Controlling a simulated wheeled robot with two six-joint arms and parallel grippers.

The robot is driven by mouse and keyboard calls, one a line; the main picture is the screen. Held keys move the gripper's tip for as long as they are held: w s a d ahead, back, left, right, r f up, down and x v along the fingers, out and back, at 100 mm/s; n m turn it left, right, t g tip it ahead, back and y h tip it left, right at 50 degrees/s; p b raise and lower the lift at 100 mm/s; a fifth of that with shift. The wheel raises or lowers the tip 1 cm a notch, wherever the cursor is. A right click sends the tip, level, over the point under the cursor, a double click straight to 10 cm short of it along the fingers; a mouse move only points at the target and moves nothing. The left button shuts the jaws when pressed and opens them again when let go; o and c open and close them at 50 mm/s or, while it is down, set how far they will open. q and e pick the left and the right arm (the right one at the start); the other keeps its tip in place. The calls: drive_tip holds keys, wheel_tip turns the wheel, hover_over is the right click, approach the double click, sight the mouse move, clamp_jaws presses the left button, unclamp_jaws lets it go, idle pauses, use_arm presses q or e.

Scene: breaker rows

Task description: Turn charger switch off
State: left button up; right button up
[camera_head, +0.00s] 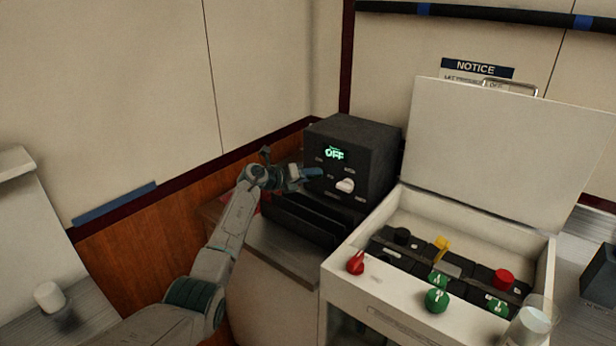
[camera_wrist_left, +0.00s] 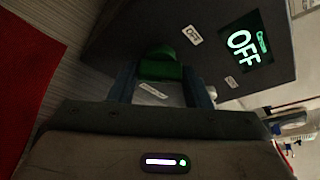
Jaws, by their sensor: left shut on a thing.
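The black charger box (camera_head: 352,150) stands at the back beside the wall, and its lit green display (camera_head: 334,154) reads OFF. The display also reads OFF in the left wrist view (camera_wrist_left: 245,45). My left gripper (camera_head: 312,173) is at the left part of the charger's front face. In the left wrist view, my left gripper (camera_wrist_left: 160,85) is shut on a green switch (camera_wrist_left: 160,66), one finger on each side. Small white labels are around it, one reading OFF. In the head view the gripper hides this switch. My right gripper is not in view.
A white knob (camera_head: 345,185) is on the charger front, right of my gripper. An open white breaker box (camera_head: 375,303) with red, green and yellow controls stands at the right, lid (camera_head: 500,150) raised. A clear cup (camera_head: 530,325) is at its front right corner.

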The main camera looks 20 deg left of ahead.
use_arm(q)
drive_tip(key=o, duration=1)
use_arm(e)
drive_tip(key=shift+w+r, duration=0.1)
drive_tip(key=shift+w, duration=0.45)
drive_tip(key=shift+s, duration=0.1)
use_arm(q)
drive_tip(key=shift+s+a+r+p, duration=0.15)
drive_tip(key=shift+p, duration=0.25)
drive_tip(key=p+v, duration=0.7)
drive_tip(key=v, duration=0.3)
drive_tip(key=shift+s+p, duration=0.15)
drive_tip(key=shift+p, duration=0.25)
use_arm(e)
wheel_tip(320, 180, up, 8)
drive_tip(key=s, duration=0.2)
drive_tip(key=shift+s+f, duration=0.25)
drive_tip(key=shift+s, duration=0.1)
